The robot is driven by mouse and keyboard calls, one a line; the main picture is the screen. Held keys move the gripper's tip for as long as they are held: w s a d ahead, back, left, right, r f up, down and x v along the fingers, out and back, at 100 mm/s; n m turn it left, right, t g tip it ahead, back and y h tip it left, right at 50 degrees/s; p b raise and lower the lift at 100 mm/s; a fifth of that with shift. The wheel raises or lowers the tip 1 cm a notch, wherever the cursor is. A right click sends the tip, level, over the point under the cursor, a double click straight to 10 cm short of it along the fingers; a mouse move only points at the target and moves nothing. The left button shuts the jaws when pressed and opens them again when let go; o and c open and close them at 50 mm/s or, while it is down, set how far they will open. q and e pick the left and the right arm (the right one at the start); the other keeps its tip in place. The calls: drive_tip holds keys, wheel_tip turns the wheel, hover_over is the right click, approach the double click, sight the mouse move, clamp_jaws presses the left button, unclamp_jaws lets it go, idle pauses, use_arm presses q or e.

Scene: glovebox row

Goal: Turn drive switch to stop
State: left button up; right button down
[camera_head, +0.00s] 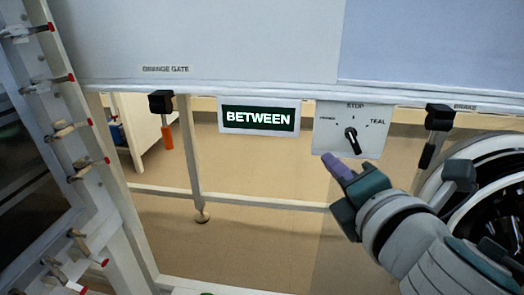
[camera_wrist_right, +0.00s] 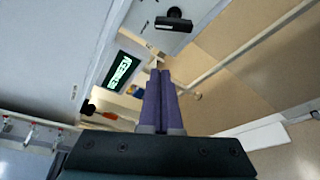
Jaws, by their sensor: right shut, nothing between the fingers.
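The drive switch (camera_head: 351,140) is a black knob on a pale square plate (camera_head: 330,145), under the rail. STOP is printed above the knob, TEAL to its right, and a small blurred label to its left. The knob lies aslant, upper end near STOP and lower end down to the right; which label it marks is hard to tell. The knob also shows at the top of the right wrist view (camera_wrist_right: 174,20). My right gripper (camera_head: 330,160), with purple fingers (camera_wrist_right: 160,76), is shut and empty, just below and left of the knob, apparently apart from it. My left gripper is out of view.
A lit sign (camera_head: 259,117) reading BETWEEN hangs left of the switch. A black bracket with an orange handle (camera_head: 166,137) is farther left, and a black-handled one (camera_head: 438,118) is right. Red-tipped levers (camera_head: 70,128) line the left post.

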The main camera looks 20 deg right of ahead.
sight(350, 138)
drive_tip(key=w+d, duration=0.1)
drive_tip(key=d, duration=0.1)
drive_tip(key=w+d+r+p, duration=0.1)
drive_tip(key=w+d, duration=0.1)
drive_tip(key=shift+d+r, duration=0.1)
drive_tip(key=shift+d, duration=0.05)
drive_tip(key=shift+s+d+r+m+t, duration=0.15)
drive_tip(key=shift+d+m+t, duration=0.15)
drive_tip(key=shift+m, duration=0.2)
idle(0.5)
drive_tip(key=shift+s+d+m+t+b, duration=0.15)
drive_tip(key=shift+m+t+b, duration=0.35)
drive_tip(key=shift+m+b, duration=0.75)
drive_tip(key=shift+d+r+m+t+b, duration=0.15)
drive_tip(key=shift+m+t+b, duration=0.15)
drive_tip(key=shift+m+b, duration=0.4)
drive_tip(key=shift+m, duration=0.25)
drive_tip(key=shift+s, duration=0.1)
